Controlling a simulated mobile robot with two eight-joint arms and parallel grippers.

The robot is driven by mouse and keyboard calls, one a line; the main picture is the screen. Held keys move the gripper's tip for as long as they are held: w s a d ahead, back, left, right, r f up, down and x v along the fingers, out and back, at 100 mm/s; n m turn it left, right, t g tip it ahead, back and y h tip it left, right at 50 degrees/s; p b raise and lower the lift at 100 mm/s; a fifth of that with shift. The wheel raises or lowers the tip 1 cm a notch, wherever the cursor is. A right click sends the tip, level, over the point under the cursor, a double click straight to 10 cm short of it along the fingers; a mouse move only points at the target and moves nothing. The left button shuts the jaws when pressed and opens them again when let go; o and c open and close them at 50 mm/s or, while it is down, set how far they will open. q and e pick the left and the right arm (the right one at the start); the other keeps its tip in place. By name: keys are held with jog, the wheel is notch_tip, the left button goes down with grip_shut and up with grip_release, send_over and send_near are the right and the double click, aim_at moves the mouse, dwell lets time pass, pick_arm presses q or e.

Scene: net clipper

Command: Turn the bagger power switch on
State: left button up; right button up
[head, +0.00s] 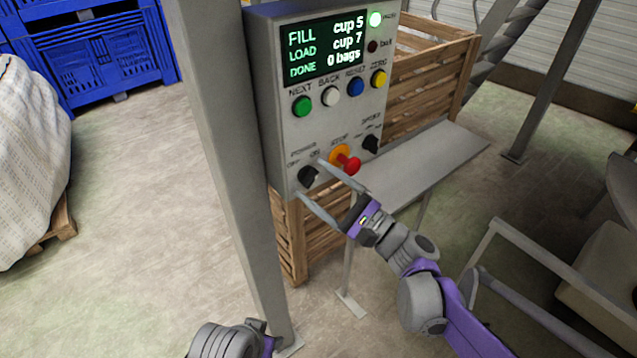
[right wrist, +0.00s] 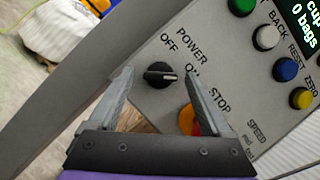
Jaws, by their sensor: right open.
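The power switch is a black rotary knob (head: 309,176) low on the left of the grey control panel (head: 283,130). It also shows in the right wrist view (right wrist: 158,75), where its white mark points toward the ON label. My right gripper (head: 311,181) is open, with one finger on each side of the knob. In the right wrist view the gripper (right wrist: 159,80) has visible gaps between its fingers and the knob; contact is not evident. My left arm shows at the bottom edge, but its gripper is out of view.
A red and orange stop button (head: 346,162) sits close beside the right gripper's upper finger. A grey post (head: 225,130) stands left of the panel, a wooden crate (head: 420,85) behind, and a metal shelf (head: 425,165) right.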

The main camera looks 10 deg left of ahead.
jog(key=v, duration=1.1)
jog(key=shift+a, duration=0.1)
